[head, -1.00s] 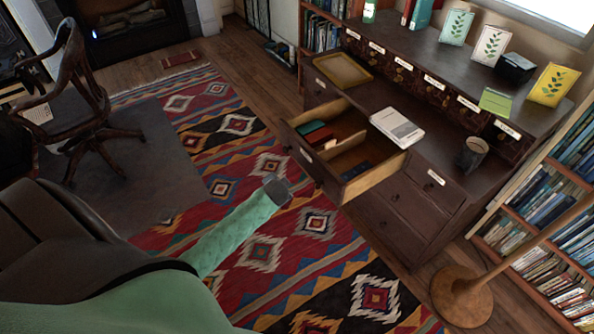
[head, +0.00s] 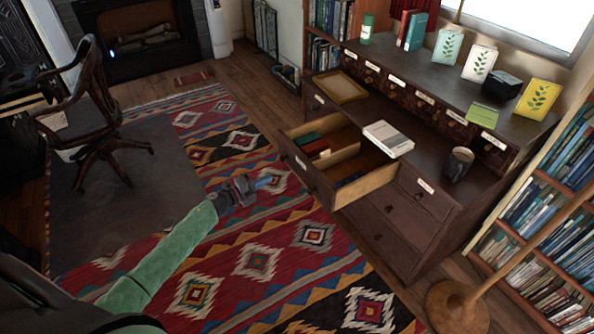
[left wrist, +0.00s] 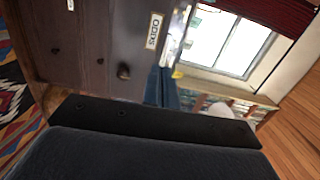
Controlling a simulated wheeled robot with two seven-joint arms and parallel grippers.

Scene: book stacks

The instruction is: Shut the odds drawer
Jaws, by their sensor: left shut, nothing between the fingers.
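The odds drawer (head: 318,185) stands pulled out of the dark wooden desk (head: 405,235) in the head view. It has dividers, with green and red book-like items in one compartment. Its front fills the upper left of the left wrist view, with a label reading ODDS (left wrist: 154,31) and a round dark knob (left wrist: 124,71). My left gripper (head: 263,183) is shut and empty, its blue fingers pointing at the drawer front from a short way off. The fingers also show in the left wrist view (left wrist: 162,87); I cannot tell any contact. My right gripper is out of view.
A white book (head: 388,138) lies on the desk above the open drawer. A wooden chair (head: 95,120) is at left, a lamp base (head: 457,306) at right.

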